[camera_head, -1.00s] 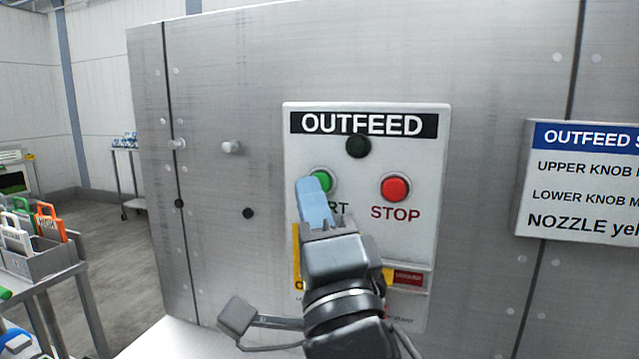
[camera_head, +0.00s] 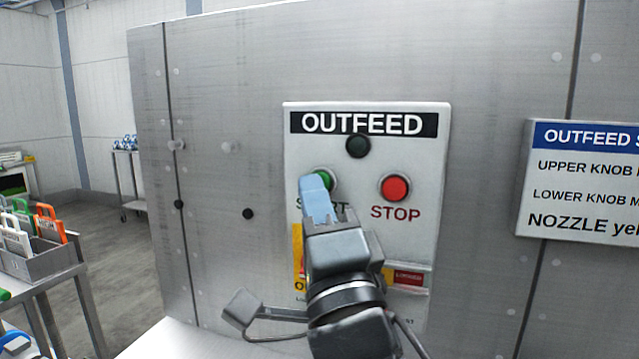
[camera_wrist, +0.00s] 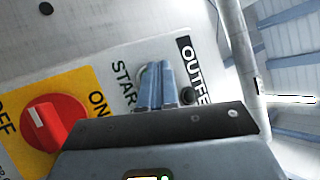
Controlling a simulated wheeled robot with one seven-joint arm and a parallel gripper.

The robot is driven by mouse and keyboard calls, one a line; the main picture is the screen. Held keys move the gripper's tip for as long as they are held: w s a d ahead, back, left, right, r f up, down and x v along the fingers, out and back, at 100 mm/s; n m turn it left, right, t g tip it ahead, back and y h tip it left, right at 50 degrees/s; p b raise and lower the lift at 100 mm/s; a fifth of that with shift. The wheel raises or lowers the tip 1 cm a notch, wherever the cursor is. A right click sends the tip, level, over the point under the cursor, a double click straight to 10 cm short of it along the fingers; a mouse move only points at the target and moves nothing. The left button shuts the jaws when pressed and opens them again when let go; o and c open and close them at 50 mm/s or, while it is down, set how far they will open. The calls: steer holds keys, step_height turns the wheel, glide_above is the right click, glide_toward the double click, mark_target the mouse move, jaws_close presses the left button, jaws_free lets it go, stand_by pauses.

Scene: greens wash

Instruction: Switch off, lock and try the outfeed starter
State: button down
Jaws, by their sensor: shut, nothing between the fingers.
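The OUTFEED starter panel (camera_head: 425,165) is on the steel wall. Its green START button (camera_head: 326,180) is partly covered by my gripper (camera_head: 315,182), whose blue fingers are shut together and empty at it. I cannot tell whether they touch or press it. The red STOP button (camera_head: 395,187) is to the right, clear of me. The round lamp (camera_head: 358,146) above looks dark. In the wrist view the red rotary switch (camera_wrist: 62,118) sits on a yellow plate between ON and OFF; its white mark is on the OFF side. My wrist hides most of it in the head view.
A sign (camera_head: 580,185) is on the wall at right. At left, a grey caddy (camera_head: 40,262) with green, white and orange tags stands on a table. Pegs and dark studs (camera_head: 248,213) dot the wall. A red label (camera_head: 408,278) is low on the panel.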

steer(key=shift+w+d, duration=0.15)
steer(key=shift+w, duration=0.25)
stand_by(0.6)
steer(key=shift+s, duration=0.1)
steer(key=shift+s+a+b, duration=0.25)
steer(key=shift+s+b, duration=0.55)
